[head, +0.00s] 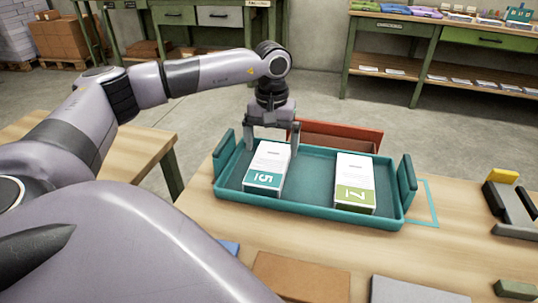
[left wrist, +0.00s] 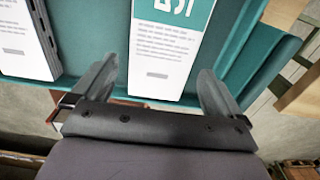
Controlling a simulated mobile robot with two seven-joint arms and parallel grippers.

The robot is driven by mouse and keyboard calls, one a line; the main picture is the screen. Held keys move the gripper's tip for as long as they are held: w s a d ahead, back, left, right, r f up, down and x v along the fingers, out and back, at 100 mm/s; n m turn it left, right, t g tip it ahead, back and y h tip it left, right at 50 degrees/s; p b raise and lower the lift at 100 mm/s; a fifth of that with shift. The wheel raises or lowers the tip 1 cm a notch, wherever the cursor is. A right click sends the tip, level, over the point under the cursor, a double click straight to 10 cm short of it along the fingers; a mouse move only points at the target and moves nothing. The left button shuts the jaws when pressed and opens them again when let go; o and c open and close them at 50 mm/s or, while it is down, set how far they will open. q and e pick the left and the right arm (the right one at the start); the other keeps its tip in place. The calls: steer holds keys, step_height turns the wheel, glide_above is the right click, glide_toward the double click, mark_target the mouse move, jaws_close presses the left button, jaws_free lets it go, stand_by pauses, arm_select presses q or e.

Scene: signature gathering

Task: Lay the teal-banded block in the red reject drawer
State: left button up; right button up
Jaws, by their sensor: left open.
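The teal-banded block (head: 268,160), white with a "5" on its teal end, lies in the left part of a teal tray (head: 313,170). It also shows in the left wrist view (left wrist: 165,60). My left gripper (head: 271,148) is open at the block's far end, one finger to each side. In the left wrist view the block's end lies between the spread fingers (left wrist: 157,72); contact cannot be told. The red drawer (head: 336,135) stands just behind the tray, partly hidden by the gripper and tray. My right gripper is out of view.
A green-banded block (head: 355,180) marked "7" lies in the tray's right part. The tray has raised end handles (head: 407,180). A dark and yellow device (head: 510,205) sits at right. A brown board (head: 300,277) lies in front. Green benches stand behind.

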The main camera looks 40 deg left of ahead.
mark_target(270, 160)
arm_select(q)
steer(key=f, duration=0.4)
steer(key=shift+s+f+b, duration=0.25)
steer(key=shift+f+b, duration=0.05)
steer(key=shift+f, duration=0.05)
steer(key=shift+r, duration=0.1)
steer(key=c, duration=1)
